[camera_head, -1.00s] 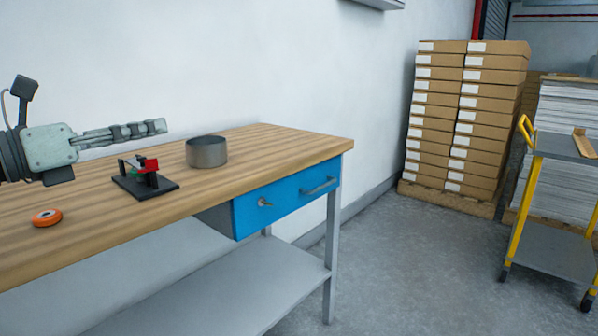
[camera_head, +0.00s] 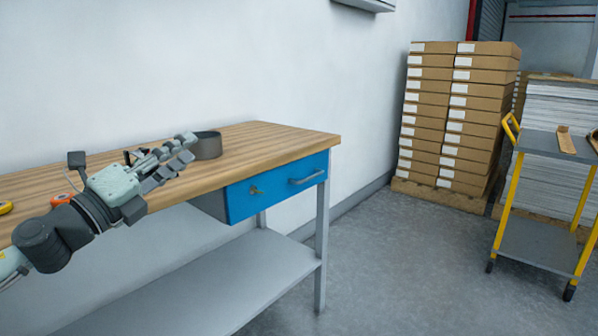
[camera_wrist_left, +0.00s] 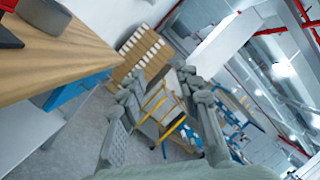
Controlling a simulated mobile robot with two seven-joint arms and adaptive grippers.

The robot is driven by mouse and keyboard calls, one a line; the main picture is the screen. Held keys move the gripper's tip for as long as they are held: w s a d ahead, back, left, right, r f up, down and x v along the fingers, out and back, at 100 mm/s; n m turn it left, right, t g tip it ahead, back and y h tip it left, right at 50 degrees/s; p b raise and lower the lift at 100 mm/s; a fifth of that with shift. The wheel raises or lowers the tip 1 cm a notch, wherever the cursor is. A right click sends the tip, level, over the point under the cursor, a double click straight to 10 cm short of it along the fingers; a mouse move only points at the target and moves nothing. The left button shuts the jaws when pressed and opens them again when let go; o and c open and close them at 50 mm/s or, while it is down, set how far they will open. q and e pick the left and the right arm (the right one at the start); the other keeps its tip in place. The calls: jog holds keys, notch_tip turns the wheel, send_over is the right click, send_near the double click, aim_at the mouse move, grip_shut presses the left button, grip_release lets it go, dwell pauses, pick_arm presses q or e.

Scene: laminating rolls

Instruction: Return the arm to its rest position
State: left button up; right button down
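My left gripper (camera_head: 188,148) reaches in from the lower left in the head view, in front of the workbench (camera_head: 270,140). In the left wrist view its two fingers (camera_wrist_left: 162,98) stand apart with nothing held between them. A grey metal ring-shaped container (camera_head: 207,146) stands on the bench, partly behind the fingertips; it also shows in the left wrist view (camera_wrist_left: 46,14). The small black device with a red part is mostly hidden behind my gripper in the head view; its red part (camera_wrist_left: 8,38) shows at the left wrist view's edge. My right gripper is not seen.
An orange round object (camera_head: 62,198) and a yellow object (camera_head: 5,207) lie on the bench at left. A blue drawer (camera_head: 275,187) hangs under the bench. Stacked boxes (camera_head: 455,115) and a yellow-framed trolley (camera_head: 545,245) stand at right. The floor between is clear.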

pick_arm(q)
jog(key=w+a+f+n+y, duration=0.1)
jog(key=a+f+n+y, duration=0.1)
jog(key=f+n+y, duration=0.5)
jog(key=w+a+f+n+y, duration=0.1)
jog(key=a+f+n+y, duration=0.2)
jog(key=f+n, duration=0.6)
jog(key=s+a+f+n+g+y, duration=0.2)
jog(key=s+f+n+g, duration=0.15)
jog(key=f, duration=0.55)
jog(key=s+a+f+n+g+y, duration=0.1)
jog(key=s+f+n+g, duration=0.2)
jog(key=f, duration=0.7)
jog(key=s+f+n+g, duration=0.3)
jog(key=s+f+g, duration=0.1)
jog(key=s+f, duration=0.6)
jog(key=s+d+f+n+g+p, duration=0.1)
jog(key=s+f+n+g, duration=0.2)
jog(key=s+f, duration=0.8)
jog(key=s+g, duration=0.1)
jog(key=s, duration=0.4)
jog(key=shift+s+d+n+h, duration=0.3)
jog(key=shift+n+h, duration=0.05)
jog(key=shift+h, duration=0.05)
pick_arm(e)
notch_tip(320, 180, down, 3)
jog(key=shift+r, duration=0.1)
